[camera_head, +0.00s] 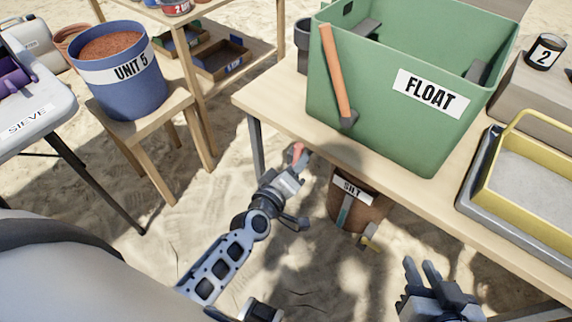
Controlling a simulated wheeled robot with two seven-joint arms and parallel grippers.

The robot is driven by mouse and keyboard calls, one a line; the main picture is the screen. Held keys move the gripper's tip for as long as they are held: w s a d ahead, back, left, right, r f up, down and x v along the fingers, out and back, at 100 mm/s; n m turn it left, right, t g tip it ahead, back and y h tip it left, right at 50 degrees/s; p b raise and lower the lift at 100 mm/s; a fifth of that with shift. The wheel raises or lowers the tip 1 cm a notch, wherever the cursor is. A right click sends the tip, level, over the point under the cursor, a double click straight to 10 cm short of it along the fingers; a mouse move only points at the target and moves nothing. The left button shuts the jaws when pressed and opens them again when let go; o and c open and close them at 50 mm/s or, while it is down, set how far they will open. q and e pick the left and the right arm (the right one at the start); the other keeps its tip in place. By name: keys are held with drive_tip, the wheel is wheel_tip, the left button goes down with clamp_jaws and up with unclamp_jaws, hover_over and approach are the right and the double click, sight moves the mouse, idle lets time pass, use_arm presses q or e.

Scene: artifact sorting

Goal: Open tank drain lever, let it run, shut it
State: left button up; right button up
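The green tank (375,105) labelled FLOAT stands on the wooden table. Its lever, with an orange handle (338,75), lies along the tank's left side, slanting down to a dark pivot near the tank's lower edge. My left gripper (299,180) is below and left of the lever, near the table's front edge, and touches neither lever nor tank. A reddish piece shows at its upper tip; whether its fingers are spread or closed is unclear. My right gripper (421,264) is low in the picture, in front of the table, with its fingers apart and nothing visible between them.
A brown SILT bucket (356,211) with a small tap sits below the table's front edge (420,205). A yellow-rimmed tray (480,172) stands right of the tank. A blue UNIT 5 bucket (125,90) is on a stool at left. Open sand lies between.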

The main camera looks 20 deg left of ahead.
use_arm(q)
drive_tip(key=p+v, duration=0.1)
drive_tip(key=v, duration=1.4)
drive_tip(key=shift+s+r, duration=0.2)
drive_tip(key=shift+s, duration=0.15)
